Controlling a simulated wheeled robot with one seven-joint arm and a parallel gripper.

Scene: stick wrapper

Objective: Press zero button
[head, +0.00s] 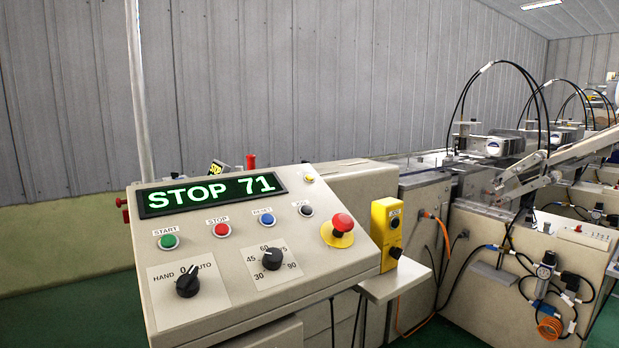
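The control panel (255,265) is a beige slanted box with a lit green display (212,193) reading "STOP 71". On it are a green START button (168,241), a red STOP button (222,229), a blue RESET button (266,218) and a dark button (306,211) with a small label, perhaps "JOG". A yellow box (386,236) stands just right of the panel, with a black button (395,223), another black knob (396,252) below it and a label too small to read surely. I cannot make out a button marked zero. My gripper does not show clearly.
A red emergency stop (343,222) on a yellow base is at the panel's right. Two dark rotary knobs (187,282) (271,259) are lower down. Machinery with black cables (537,103) and an orange coiled hose (550,329) fills the right side.

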